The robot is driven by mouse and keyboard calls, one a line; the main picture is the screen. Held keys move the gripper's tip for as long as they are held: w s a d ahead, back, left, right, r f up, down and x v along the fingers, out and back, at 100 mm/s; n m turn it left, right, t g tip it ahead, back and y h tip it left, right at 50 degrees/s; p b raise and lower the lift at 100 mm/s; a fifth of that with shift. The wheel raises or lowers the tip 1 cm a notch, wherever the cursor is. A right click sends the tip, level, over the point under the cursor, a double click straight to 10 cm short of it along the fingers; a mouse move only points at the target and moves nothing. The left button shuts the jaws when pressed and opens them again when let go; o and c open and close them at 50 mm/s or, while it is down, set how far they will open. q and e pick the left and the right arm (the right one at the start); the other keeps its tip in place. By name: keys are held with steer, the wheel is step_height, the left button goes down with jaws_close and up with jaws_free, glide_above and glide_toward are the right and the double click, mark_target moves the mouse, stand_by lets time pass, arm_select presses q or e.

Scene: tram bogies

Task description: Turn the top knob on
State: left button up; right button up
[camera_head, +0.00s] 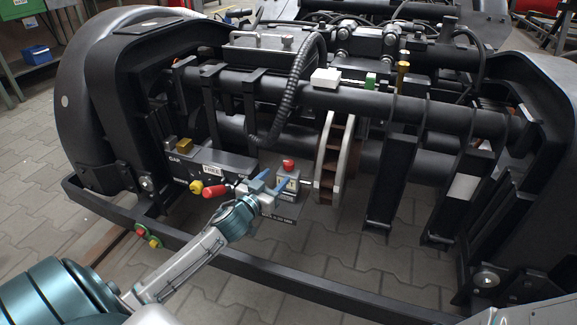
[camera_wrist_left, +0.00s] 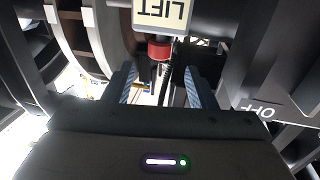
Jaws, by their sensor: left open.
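A small red knob (camera_head: 288,165) stands on top of a grey box with a label plate, low at the front of the bogie. In the left wrist view a red knob (camera_wrist_left: 159,50) shows beside a white plate reading LIFT upside down. My left gripper (camera_head: 271,183) is at the front of the grey box, with its blue fingers apart. In the left wrist view the fingers (camera_wrist_left: 159,84) stand on either side of a narrow gap, with the red knob beyond the tips, not gripped. The knob's on or off state cannot be told. My right gripper does not show.
Left of the gripper are a red handle (camera_head: 214,191) and a yellow knob (camera_head: 196,187) on a dark labelled panel. A black hose (camera_head: 290,95) hangs close above. A black frame bar (camera_head: 330,288) runs across the front.

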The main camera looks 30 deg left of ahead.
mark_target(286, 167)
arm_select(q)
steer(key=w+b, duration=0.2)
steer(key=w, duration=0.6)
steer(key=shift+w+a+b, duration=0.1)
steer(key=shift+a+b, duration=0.05)
steer(key=shift+b, duration=0.25)
steer(key=c, duration=1)
steer(key=shift+o, duration=0.2)
